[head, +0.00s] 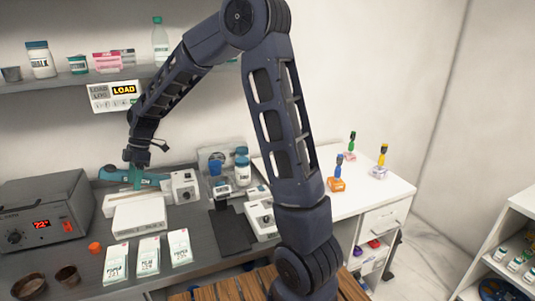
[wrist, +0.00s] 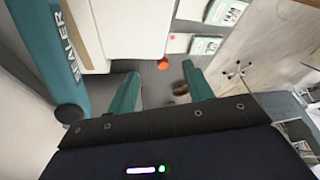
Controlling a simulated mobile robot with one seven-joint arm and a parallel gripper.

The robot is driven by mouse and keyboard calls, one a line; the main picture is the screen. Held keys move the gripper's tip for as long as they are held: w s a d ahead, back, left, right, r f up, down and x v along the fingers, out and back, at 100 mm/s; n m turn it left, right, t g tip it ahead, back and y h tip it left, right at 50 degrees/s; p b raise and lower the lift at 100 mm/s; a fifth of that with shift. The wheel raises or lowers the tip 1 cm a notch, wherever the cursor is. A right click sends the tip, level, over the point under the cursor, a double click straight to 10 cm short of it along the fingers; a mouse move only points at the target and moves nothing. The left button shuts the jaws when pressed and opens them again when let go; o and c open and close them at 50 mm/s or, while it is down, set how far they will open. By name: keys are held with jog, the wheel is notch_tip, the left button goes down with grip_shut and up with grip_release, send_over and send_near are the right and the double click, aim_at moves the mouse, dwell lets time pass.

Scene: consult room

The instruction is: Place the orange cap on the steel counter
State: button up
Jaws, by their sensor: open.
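The orange cap (head: 94,247) lies on the grey steel counter (head: 200,262), right of the dark grey heater box and left of the white paper packs. It also shows in the wrist view (wrist: 163,64), ahead of and between my fingertips, apart from them.
The teal sealer (wrist: 52,50) is close on the left in the wrist view. White boxes (head: 140,215) stand between my gripper and the cap. The heater box (head: 42,212) is at left, brown bowls (head: 67,276) at front left, and paper packs (head: 148,256) at right of the cap.

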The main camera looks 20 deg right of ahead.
jog(key=s+d+r+m+t+h, duration=0.1)
jog(key=s+d+r+m, duration=0.15)
jog(key=d, duration=0.45)
jog(key=s+d+r+m+t, duration=0.15)
jog(key=d+r+m, duration=0.25)
jog(key=d, duration=0.4)
jog(key=s+d+r+m+t+h, duration=0.1)
jog(key=s+d+r+m, duration=0.1)
jog(key=d+r+m, duration=0.35)
jog(key=s+d+m+t+h, duration=0.1)
jog(key=s+d+m, duration=0.4)
jog(key=d, duration=0.5)
jog(key=s+d+m+t, duration=0.2)
jog(key=s+d+m, duration=0.3)
jog(key=s+d, duration=0.4)
jog(key=shift+s+d+f+h, duration=0.25)
jog(key=shift+s+d+h, duration=0.15)
jog(key=shift+s, duration=0.05)
